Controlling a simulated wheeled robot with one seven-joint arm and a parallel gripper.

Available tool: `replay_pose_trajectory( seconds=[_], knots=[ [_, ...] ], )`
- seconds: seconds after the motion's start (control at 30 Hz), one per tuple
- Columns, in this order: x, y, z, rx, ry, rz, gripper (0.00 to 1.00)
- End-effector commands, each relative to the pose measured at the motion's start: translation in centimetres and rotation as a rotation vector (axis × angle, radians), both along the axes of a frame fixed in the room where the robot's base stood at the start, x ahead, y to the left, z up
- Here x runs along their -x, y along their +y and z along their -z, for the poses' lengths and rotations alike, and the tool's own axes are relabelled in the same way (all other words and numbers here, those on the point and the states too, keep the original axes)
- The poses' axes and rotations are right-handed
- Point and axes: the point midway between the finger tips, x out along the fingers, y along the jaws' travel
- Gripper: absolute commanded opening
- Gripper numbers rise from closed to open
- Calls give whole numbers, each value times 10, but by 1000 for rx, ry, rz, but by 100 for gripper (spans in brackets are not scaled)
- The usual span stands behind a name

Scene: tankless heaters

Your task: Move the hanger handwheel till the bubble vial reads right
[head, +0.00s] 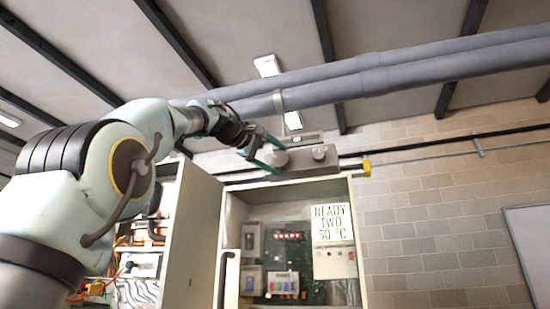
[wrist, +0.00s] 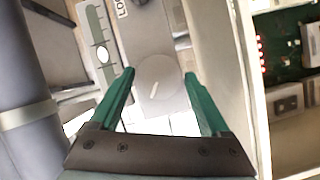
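The round grey handwheel (wrist: 158,84) has a white line on its face and sits on a grey housing. My gripper (wrist: 160,74) has two green fingers, spread apart, one on each side of the handwheel. I cannot tell whether the tips touch it. In the head view my gripper (head: 268,155) is at the left knob of the housing (head: 300,160). The bubble vial (wrist: 100,50) is a green strip with cross marks and a pale oval bubble, left of the handwheel in the wrist view. The bubble is below the strip's middle there; its exact reading is too small to tell.
A second knob (head: 320,153) is on the housing's right. Large grey pipes (head: 330,90) run above. Below is an open cabinet (head: 290,186) with its door (head: 192,240) swung left and a sign (head: 333,225). A yellow-ended pipe (head: 366,168) is to the right.

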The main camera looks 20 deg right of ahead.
Motion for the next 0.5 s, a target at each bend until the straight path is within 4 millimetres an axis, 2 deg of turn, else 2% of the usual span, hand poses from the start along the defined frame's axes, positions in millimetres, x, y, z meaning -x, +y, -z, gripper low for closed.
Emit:
replay_pose_trajectory(
  seconds=[0.03, 0.13, 0.37, 0.5],
  knots=[
    [0, 0, 0, 0, 0, 0, 87],
    [0, 0, 0, 0, 1, 0, 98],
    [0, 0, 0, 0, 1, 0, 99],
    [3, 8, 0, 2, -1, -2, 99]
  ],
)
